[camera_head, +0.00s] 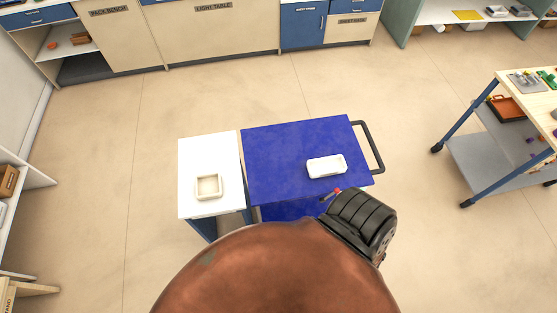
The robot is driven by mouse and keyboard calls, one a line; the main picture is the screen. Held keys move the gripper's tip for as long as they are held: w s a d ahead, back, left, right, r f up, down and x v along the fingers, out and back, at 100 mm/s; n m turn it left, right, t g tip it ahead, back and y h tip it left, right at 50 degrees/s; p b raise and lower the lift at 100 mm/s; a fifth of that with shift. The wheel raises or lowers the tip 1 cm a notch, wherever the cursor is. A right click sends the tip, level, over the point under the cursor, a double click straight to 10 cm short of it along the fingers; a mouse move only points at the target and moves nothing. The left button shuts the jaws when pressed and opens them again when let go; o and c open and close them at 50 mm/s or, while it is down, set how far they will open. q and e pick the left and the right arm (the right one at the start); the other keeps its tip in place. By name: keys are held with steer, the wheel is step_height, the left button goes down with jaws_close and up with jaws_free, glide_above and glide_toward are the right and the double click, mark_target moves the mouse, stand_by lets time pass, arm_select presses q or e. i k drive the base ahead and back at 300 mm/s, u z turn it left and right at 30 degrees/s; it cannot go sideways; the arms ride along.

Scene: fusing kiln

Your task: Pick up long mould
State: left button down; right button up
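A long white mould (326,166), a low block with rounded corners, lies on the blue top of a cart (285,150), near its front right part. Nothing is seen touching it from above. A square cream mould (208,186) with a raised rim and hollow middle sits on the white surface (209,151) to the left. Neither of my grippers can be made out.
The cart has a black handle (372,147) on its right side. A wooden-topped bench (500,85) with trays stands at the right. Cabinets (215,35) line the back, and shelves (15,215) stand at the left edge. The floor between is clear.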

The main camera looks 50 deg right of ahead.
mark_target(334, 165)
steer(key=u, duration=1.7)
steer(key=k, duration=2.05)
steer(key=z, duration=0.45)
